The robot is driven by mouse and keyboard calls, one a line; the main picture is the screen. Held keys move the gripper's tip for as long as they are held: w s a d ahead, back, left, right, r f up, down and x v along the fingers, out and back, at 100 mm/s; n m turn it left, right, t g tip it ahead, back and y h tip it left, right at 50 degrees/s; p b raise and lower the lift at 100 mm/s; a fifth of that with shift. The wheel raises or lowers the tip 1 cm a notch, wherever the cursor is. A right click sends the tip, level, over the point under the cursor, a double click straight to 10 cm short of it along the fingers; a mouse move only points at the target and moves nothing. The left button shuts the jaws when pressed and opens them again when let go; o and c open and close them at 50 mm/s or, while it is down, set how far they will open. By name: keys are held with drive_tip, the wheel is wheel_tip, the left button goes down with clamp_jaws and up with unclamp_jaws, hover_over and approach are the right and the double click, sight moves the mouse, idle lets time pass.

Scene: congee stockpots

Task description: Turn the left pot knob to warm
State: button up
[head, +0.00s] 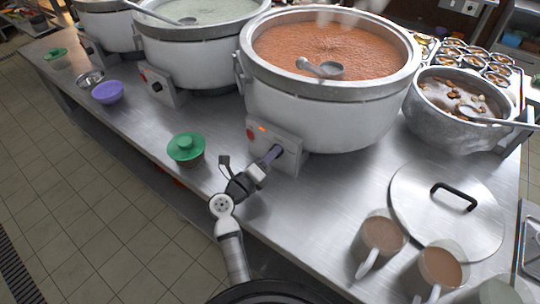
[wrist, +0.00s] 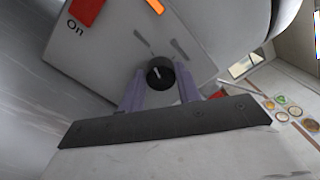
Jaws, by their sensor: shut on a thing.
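Three large white pots stand in a row: one with orange-red congee (head: 312,110), one with pale green congee (head: 195,52), and one at the far left (head: 107,28). My gripper (head: 272,154) is at the control box (head: 290,137) of the orange-red pot, the right-most of the three. In the wrist view its two purple fingers are shut on the black knob (wrist: 160,73), one on each side. The knob's white pointer line points up and slightly left. The head view hides this knob behind the fingers. The green congee pot's knob (head: 157,87) is free.
The box has an orange light (wrist: 156,6) and a red switch (wrist: 86,11) marked "On". A green-lidded bowl (head: 186,148) stands left of my gripper. A lid (head: 425,205), two mugs (head: 381,236) and a smaller steel pot (head: 440,125) are to the right.

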idle(0.4)
drive_tip(key=o, duration=1)
drive_tip(key=b+v, duration=0.4)
drive_tip(key=v, duration=0.8)
drive_tip(key=shift+s+a, duration=0.55)
drive_tip(key=shift+s, duration=0.15)
